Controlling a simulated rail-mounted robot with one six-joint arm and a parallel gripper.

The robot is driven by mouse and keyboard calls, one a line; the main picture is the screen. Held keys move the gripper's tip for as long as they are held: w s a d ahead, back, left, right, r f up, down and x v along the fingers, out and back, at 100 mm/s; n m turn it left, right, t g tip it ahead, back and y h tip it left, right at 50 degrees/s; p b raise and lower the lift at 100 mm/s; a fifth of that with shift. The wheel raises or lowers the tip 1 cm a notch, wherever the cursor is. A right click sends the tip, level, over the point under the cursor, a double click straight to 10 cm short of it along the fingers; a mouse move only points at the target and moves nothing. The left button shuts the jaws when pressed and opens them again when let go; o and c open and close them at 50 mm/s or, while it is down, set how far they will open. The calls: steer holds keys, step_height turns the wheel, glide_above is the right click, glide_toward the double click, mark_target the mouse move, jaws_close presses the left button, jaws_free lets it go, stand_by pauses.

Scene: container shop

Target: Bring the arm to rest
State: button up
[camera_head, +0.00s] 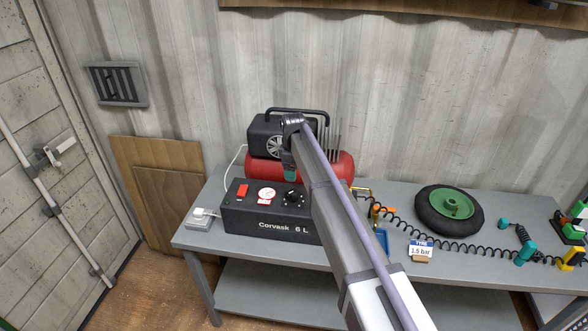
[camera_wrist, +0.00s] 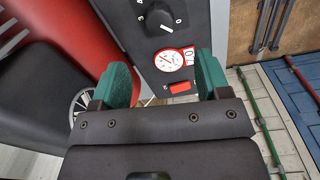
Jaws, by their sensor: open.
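My gripper shows in the wrist view (camera_wrist: 162,82) with its two green-padded fingers apart and nothing between them. Beyond the fingers is the black control box (camera_wrist: 150,20) with a dial, a round gauge and a red switch. In the head view my gripper (camera_head: 290,174) hangs at the end of my arm, above the control box (camera_head: 262,222) and in front of the red compressor (camera_head: 335,165). My arm reaches from the bottom right and hides part of the box and the compressor.
The grey bench (camera_head: 400,265) carries a wheel with a green hub (camera_head: 449,205), a coiled black hose (camera_head: 470,247), a "TYRE 1.5 bar" card (camera_head: 420,249) and a socket (camera_head: 203,217). Tools stand at the far right. A corrugated wall closes the back.

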steer(key=shift+f, duration=0.1)
steer(key=s+d+f+m+b, duration=0.1)
steer(key=s+d+m, duration=0.4)
steer(key=s+d, duration=0.3)
steer(key=s+d+f+m+b, duration=0.2)
steer(key=s+d+m, duration=0.3)
steer(key=s, duration=1.1)
steer(key=s+d+f+m+b, duration=0.2)
steer(key=s+d+m, duration=0.3)
steer(key=s+d, duration=0.5)
steer(key=shift+s+d, duration=0.4)
steer(key=shift+s, duration=0.65)
